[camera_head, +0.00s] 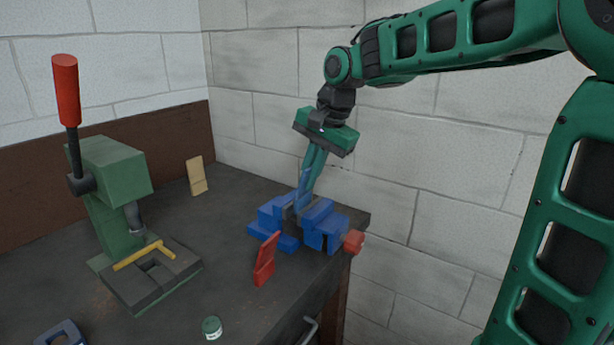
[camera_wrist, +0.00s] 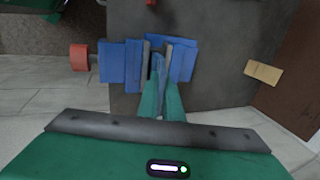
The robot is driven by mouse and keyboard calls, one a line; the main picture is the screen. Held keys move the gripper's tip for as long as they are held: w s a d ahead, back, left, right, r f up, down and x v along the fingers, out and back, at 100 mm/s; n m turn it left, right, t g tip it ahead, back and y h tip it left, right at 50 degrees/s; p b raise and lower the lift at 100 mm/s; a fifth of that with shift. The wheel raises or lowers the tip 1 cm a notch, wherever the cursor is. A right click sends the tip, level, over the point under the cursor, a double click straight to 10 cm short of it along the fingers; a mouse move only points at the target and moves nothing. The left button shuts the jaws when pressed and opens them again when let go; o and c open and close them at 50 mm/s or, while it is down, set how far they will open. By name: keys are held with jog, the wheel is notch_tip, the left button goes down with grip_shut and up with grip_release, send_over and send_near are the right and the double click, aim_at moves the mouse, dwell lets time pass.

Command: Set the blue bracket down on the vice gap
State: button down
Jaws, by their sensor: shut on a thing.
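My gripper (camera_head: 304,200) points down over the blue vice (camera_head: 322,225), its green fingers closed on a narrow blue bracket (camera_head: 303,188). The bracket also shows between the fingertips in the wrist view (camera_wrist: 158,64). There it lines up with the gap between the vice's grey jaw plates (camera_wrist: 146,62). The fingers and vice blocks hide its lower end, so I cannot tell whether it touches the vice. The vice has a red knob (camera_head: 353,242) at its right end, by the bench edge.
A red piece (camera_head: 265,260) stands just in front of the vice. A green press (camera_head: 118,190) with a red-handled lever and a yellow piece (camera_head: 138,254) stands left. A tan block (camera_head: 196,176) is near the wall. A green round item (camera_head: 212,327) and blue part (camera_head: 60,334) are in front.

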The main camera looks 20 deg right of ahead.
jog(key=shift+f, duration=0.65)
jog(key=c, duration=1.8)
grip_release()
jog(key=shift+c, duration=0.2)
jog(key=v, duration=1.1)
jog(key=s+d+f+n+g, duration=0.1)
jog(key=s+d+f, duration=0.4)
jog(key=s+f, duration=0.2)
jog(key=s+d+f+n+g+h, duration=0.1)
jog(key=s+d+f, duration=0.4)
jog(key=s, duration=0.7)
jog(key=s+d+f+n+g+h, duration=0.1)
jog(key=s+d+f+n, duration=0.1)
jog(key=s+d+f, duration=0.3)
jog(key=s+f, duration=0.4)
jog(key=shift+s+d+f, duration=0.3)
jog(key=shift+d+f, duration=0.05)
